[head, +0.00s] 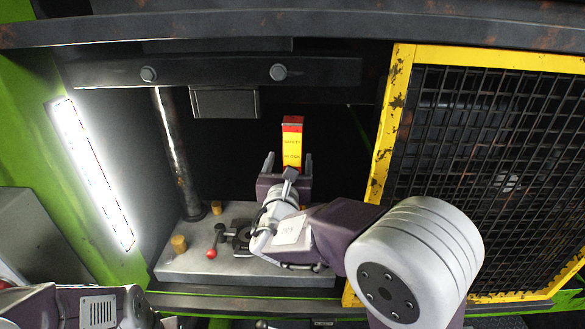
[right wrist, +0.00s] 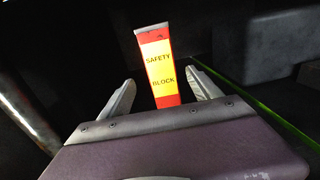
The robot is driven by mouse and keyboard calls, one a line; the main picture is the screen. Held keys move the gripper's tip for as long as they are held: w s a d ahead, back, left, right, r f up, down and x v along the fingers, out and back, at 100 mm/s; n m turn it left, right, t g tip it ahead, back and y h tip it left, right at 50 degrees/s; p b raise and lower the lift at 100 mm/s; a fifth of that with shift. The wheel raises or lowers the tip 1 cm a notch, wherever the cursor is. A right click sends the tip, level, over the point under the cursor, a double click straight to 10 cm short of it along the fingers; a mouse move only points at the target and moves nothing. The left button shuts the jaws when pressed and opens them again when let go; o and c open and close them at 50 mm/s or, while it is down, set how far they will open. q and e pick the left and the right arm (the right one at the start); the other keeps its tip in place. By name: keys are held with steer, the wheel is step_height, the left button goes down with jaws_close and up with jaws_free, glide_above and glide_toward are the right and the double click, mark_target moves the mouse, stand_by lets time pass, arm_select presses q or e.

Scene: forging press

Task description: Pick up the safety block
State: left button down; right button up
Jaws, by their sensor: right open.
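The safety block (head: 292,143) is a tall red and yellow bar with lettering, standing upright inside the press. It also shows in the right wrist view (right wrist: 158,65), tilted slightly. My right gripper (head: 288,164) is open, with its fingers on either side of the block's lower part. In the right wrist view the gripper's fingertips (right wrist: 160,82) stand left and right of the block with a gap on each side. The block's base is hidden behind the gripper. My left gripper does not show clearly; part of my left arm is at the lower left.
A grey press bed (head: 190,262) carries a red-knobbed lever (head: 212,253) and brass-coloured posts (head: 179,243). A dark column (head: 178,155) stands left of the block. A yellow-framed mesh guard (head: 385,120) is on the right. A dark ram (head: 225,102) hangs above, left of the block.

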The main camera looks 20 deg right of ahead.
mark_target(292, 152)
steer(key=shift+w+r, duration=0.2)
steer(key=shift+w, duration=0.05)
steer(key=w+d, duration=0.1)
steer(key=w+d+f, duration=0.1)
steer(key=shift+w+p, duration=0.35)
steer(key=p+x, duration=0.2)
steer(key=x, duration=0.1)
steer(key=shift+w+d+p, duration=0.15)
steer(key=shift+w+p, duration=0.15)
steer(key=shift+p, duration=0.1)
steer(key=shift+w, duration=0.4)
steer(key=shift+s+a, duration=0.1)
steer(key=shift+a, duration=0.25)
steer(key=shift+w+d+f, duration=0.15)
steer(key=shift+w+d, duration=0.1)
steer(key=shift+d, duration=0.05)
steer(key=c, duration=0.8)
jaws_close()
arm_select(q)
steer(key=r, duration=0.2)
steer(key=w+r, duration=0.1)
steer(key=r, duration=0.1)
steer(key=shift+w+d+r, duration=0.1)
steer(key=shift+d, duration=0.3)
arm_select(e)
steer(key=shift+a+r, duration=0.1)
steer(key=shift+r, duration=0.1)
